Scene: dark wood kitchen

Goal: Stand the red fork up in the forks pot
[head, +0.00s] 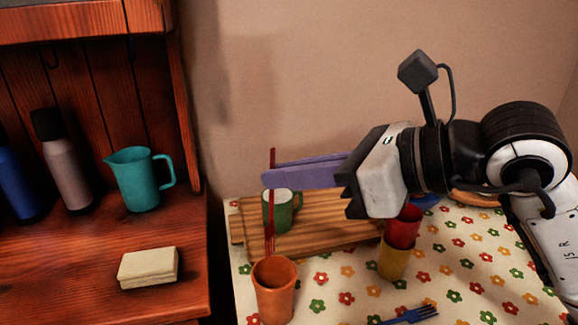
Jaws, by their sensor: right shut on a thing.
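The red fork (271,220) is a thin red upright strip, held close to vertical. My right gripper (268,177), with purple fingers, comes in from the right and is shut on its upper part. An orange-brown pot (274,296) stands on the flowered cloth directly below the fork. I take it for the forks pot, though no label shows. The fork's lower end is at the pot's far rim in the picture; I cannot tell whether it is just above, behind or inside the opening. My left gripper is not in view.
A red cup (404,228) and a yellow cup (394,262) stand right of the pot. A blue fork (412,314) lies in front. A teal jug (138,180) stands on the left counter.

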